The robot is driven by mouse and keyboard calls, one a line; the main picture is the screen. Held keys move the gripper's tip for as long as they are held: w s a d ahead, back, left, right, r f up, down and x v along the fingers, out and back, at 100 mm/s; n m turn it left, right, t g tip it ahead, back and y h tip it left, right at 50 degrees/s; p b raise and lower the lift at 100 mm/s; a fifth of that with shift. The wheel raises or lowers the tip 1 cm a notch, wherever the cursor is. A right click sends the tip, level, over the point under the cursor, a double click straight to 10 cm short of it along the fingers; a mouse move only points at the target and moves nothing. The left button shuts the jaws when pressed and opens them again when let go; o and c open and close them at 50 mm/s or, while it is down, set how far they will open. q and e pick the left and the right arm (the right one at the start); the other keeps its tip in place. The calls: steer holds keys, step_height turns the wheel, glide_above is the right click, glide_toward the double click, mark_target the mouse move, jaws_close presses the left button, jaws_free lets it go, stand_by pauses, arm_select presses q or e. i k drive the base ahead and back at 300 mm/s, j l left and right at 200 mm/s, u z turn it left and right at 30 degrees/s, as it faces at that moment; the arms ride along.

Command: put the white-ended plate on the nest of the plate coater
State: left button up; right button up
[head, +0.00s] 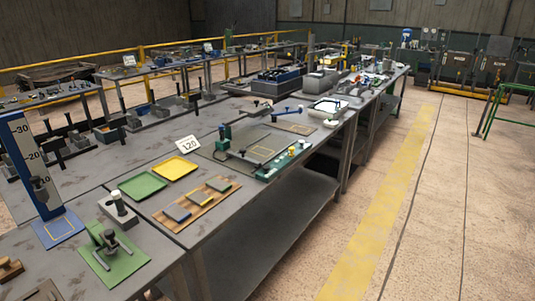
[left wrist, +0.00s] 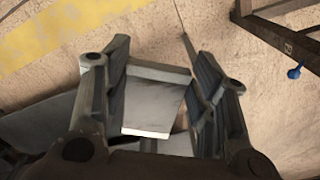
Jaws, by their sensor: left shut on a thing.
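A pale grey plate (left wrist: 153,98) with a bright white near end sits between the two dark fingers of my left gripper (left wrist: 160,85) in the left wrist view. The gripper is shut on it, and floor shows beyond. Neither gripper shows in the head view. On the bench in the head view, a device with a green base and a flat grey bed (head: 262,153) looks like the plate coater. I cannot tell its nest for certain. A wooden rack (head: 182,221) nearby holds several small plates with blue and yellow on them.
A green tray (head: 142,186) and a yellow tray (head: 175,168) lie beside the rack, near a "120" sign (head: 188,145). A green-based clamp (head: 113,255) and a blue height scale (head: 33,165) stand at the near left. Open floor with a yellow stripe (head: 385,210) lies right of the bench.

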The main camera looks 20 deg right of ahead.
mark_target(262, 152)
steer(key=i+l+z, duration=0.15)
steer(key=i+l, duration=0.4)
steer(key=l, duration=0.4)
steer(key=i+l+z, duration=0.2)
steer(key=i+l, duration=0.4)
steer(key=l, duration=0.25)
steer(key=i+l+z, duration=0.15)
steer(key=i+l, duration=0.55)
steer(key=l, duration=0.1)
